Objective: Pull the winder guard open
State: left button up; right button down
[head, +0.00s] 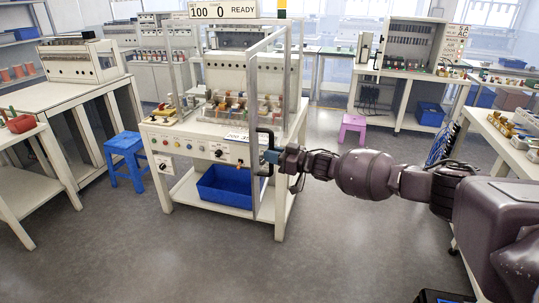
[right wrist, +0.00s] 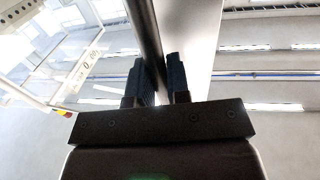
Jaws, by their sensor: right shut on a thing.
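The winder guard (head: 253,90) is a clear panel in a grey metal frame at the right front of the winder (head: 195,145). It stands swung out from the winder's front, at an angle towards me. A dark bar handle (head: 261,165) is on the guard's free edge. My right gripper (head: 270,156) is shut on this handle. In the right wrist view, the dark handle bar (right wrist: 146,35) runs between the two fingers of the right gripper (right wrist: 157,75). My left gripper is not in view.
A blue bin (head: 225,188) sits on the winder's lower shelf. A blue stool (head: 126,158) stands to its left and a pink stool (head: 352,128) behind to the right. White benches line both sides. The grey floor in front is clear.

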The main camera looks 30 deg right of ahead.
jog(key=shift+w+d+r, duration=0.15)
jog(key=shift+d+r, duration=0.05)
jog(key=shift+r, duration=0.1)
jog(key=c, duration=1.3)
grip_release()
jog(key=shift+o, duration=1)
jog(key=shift+f, duration=0.15)
jog(key=shift+f, duration=0.1)
jog(key=v, duration=1)
jog(key=shift+s+d+b, duration=0.2)
jog(key=shift+s+b, duration=0.15)
jog(key=shift+b, duration=0.05)
